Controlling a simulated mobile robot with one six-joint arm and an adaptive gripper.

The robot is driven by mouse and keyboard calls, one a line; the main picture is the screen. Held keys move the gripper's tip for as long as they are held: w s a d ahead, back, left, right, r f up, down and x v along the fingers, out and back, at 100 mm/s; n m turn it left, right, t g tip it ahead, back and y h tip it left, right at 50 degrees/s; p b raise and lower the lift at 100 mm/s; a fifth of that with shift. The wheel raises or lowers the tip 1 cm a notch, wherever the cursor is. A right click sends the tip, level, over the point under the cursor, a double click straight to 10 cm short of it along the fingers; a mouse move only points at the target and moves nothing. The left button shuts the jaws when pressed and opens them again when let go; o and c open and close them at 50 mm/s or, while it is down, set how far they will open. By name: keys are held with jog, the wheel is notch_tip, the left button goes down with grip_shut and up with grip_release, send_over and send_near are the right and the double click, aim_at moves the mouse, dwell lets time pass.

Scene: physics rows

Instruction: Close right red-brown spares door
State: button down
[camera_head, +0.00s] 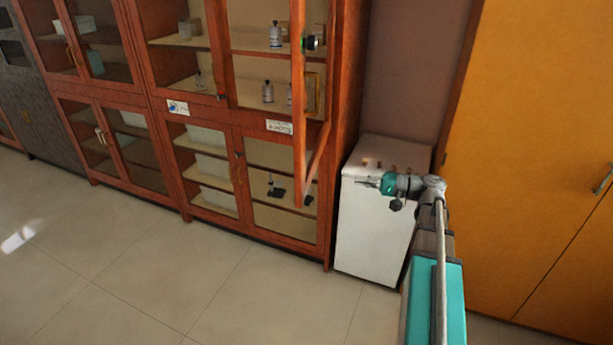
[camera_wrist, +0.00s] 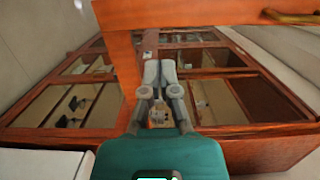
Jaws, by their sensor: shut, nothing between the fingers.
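The red-brown spares door (camera_head: 299,95) is the glazed upper right door of the wooden cabinet. It stands swung well out from the cabinet front, seen nearly edge-on in the head view. In the wrist view its frame (camera_wrist: 122,60) crosses the upper left, and a brass handle (camera_wrist: 290,17) shows at the top right. My gripper (camera_head: 361,183) is to the right of the door's lower end in the head view. Its fingers (camera_wrist: 160,68) are together and empty, pointing toward the cabinet. I cannot tell whether they touch the door frame.
A low white cabinet (camera_head: 375,220) stands right of the wooden cabinet, behind my gripper in the picture. The lower right glazed door (camera_head: 285,222) is shut. Bottles (camera_head: 275,36) stand on the shelves behind the open door. A large yellow cupboard (camera_head: 540,150) is at right. The floor (camera_head: 130,270) at left is clear.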

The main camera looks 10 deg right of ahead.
aim_at(304, 173)
jog(key=shift+a, duration=0.2)
jog(key=shift+x, duration=6.9)
